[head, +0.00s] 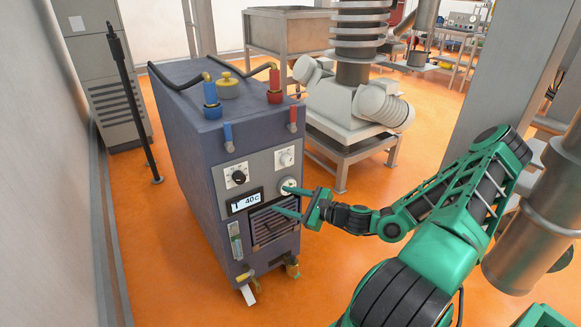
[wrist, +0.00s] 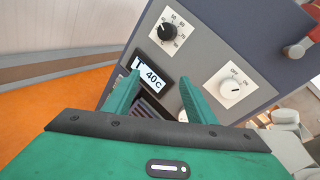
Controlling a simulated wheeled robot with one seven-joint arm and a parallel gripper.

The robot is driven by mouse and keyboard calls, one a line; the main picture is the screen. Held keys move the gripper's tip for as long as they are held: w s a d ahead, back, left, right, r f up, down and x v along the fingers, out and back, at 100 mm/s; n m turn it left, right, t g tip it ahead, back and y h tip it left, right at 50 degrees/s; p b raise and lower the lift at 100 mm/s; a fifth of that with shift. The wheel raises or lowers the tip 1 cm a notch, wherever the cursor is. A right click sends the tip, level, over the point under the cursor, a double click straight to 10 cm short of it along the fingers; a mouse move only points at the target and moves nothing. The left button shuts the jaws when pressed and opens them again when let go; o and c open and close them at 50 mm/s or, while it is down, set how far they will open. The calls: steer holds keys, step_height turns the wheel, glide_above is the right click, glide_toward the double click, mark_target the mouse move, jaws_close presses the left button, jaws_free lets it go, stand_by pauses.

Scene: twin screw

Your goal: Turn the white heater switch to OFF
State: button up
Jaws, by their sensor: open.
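The white heater switch (head: 286,157) is a round white knob on a light plate, high on the right of the blue-grey heater's front. My gripper (head: 283,200) is open and empty in front of the panel, below the switch and near the lower white round knob (head: 288,185). In the wrist view my gripper (wrist: 158,84) has its fingers spread in front of the 40 C display. The right finger partly hides the panel.
A black dial (head: 237,177) sits left of the switch, above the display (head: 245,201). Red and blue valve levers (head: 293,118) stick out above the panel. Hoses and fittings top the heater. A white-and-grey machine (head: 355,108) stands behind on the right. Orange floor lies open in front.

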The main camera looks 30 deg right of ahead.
mark_target(290, 162)
steer(key=w+d+r+m+t+h, duration=0.2)
steer(key=d+r+m+t+h, duration=0.15)
steer(key=d+m+h, duration=0.45)
steer(key=w, duration=0.3)
steer(key=w+d+y, duration=0.1)
steer(key=w, duration=0.3)
steer(key=w+d+m+y, duration=0.1)
steer(key=w, duration=0.2)
steer(key=shift+w+d+f, duration=0.15)
steer(key=shift+w+d, duration=0.05)
steer(key=shift+w, duration=0.1)
steer(key=c, duration=1)
